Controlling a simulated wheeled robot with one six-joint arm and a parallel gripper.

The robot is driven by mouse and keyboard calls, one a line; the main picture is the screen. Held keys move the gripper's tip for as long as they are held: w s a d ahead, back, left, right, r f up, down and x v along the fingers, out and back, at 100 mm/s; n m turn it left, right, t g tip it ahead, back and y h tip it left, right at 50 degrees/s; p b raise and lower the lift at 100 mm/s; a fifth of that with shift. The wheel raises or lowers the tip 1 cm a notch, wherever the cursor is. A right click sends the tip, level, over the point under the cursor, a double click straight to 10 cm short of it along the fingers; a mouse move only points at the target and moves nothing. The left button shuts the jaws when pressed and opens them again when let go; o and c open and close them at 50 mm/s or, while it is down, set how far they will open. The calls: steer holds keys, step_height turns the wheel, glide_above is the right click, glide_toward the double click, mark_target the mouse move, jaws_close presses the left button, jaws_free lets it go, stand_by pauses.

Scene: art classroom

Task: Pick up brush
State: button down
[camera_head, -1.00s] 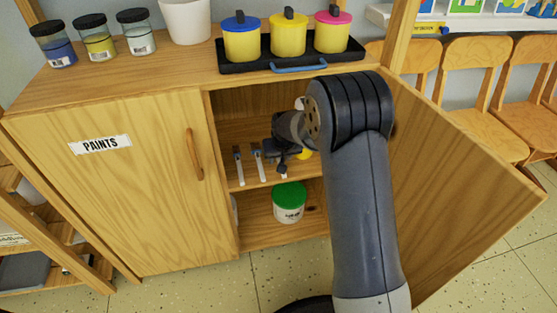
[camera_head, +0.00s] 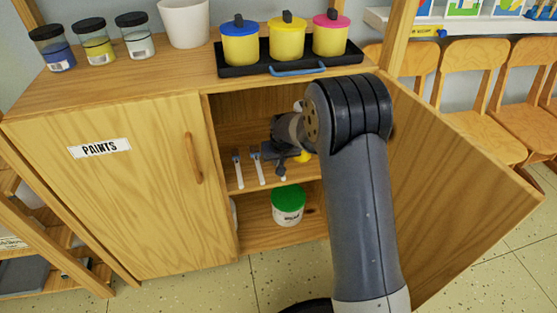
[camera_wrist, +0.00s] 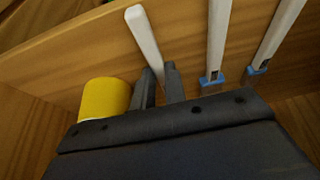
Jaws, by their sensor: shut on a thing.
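A white-handled brush (camera_wrist: 146,38) stands out between the two dark fingers of my gripper (camera_wrist: 160,84) in the wrist view. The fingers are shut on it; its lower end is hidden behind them. In the head view my gripper (camera_head: 284,158) is inside the open cupboard at the shelf's front edge, and the held brush is mostly hidden. Two more brushes, with pale handles and blue parts, are to the right in the wrist view: a nearer one (camera_wrist: 217,40) and a farther one (camera_wrist: 278,38). In the head view they are left of my gripper.
A yellow cup (camera_wrist: 104,98) is close left of my fingers in the wrist view. The cupboard's open door (camera_head: 450,150) is right of my arm. A green-lidded tub (camera_head: 288,205) sits on the lower shelf. A black tray (camera_head: 290,62) of yellow pots is above.

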steer(key=shift+r, duration=0.5)
step_height(320, 180, up, 3)
steer(key=shift+f+p, duration=0.2)
steer(key=shift+p, duration=0.7)
steer(key=s+d+p, duration=0.1)
steer(key=s+d, duration=0.1)
steer(key=s, duration=0.7)
steer(key=s+d+p, duration=0.2)
steer(key=s, duration=0.6)
steer(key=w+d+r+m+h, duration=0.15)
steer(key=w+d+r, duration=0.25)
steer(key=d+r, duration=0.4)
step_height(320, 180, up, 17)
steer(key=s+p, duration=0.2)
steer(key=p, duration=2.6)
steer(key=shift+s+d+r+m, duration=0.2)
steer(key=shift+d+m, duration=0.15)
steer(key=shift+d, duration=0.05)
steer(key=shift+s+a+y, duration=0.1)
steer(key=shift+y, duration=0.15)
